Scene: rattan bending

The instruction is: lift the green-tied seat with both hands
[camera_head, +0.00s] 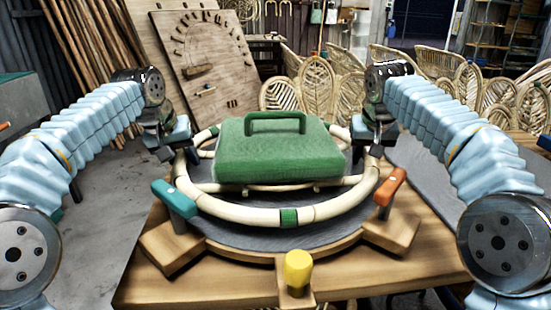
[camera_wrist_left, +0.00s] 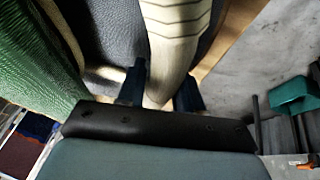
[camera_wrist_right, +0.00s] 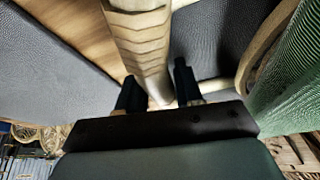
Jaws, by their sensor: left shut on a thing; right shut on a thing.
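The seat is a pale rattan ring (camera_head: 240,213) with a green tie (camera_head: 289,218) at its front. A green block with a handle (camera_head: 280,155) sits in its middle. My left gripper (camera_head: 172,150) is shut on the ring's left side; in the left wrist view its fingers straddle the pale rattan (camera_wrist_left: 172,45). My right gripper (camera_head: 371,147) is shut on the ring's right side; in the right wrist view its fingers straddle the rattan (camera_wrist_right: 143,50). The ring looks level, at or just above the grey mat; I cannot tell whether it touches.
The wooden bench (camera_head: 205,285) carries a teal-handled clamp (camera_head: 174,199), an orange-handled clamp (camera_head: 390,187) and a yellow knob (camera_head: 298,268) around the ring. A pegboard (camera_head: 205,65) and several rattan chair backs (camera_head: 315,85) stand behind. Grey floor is open at left.

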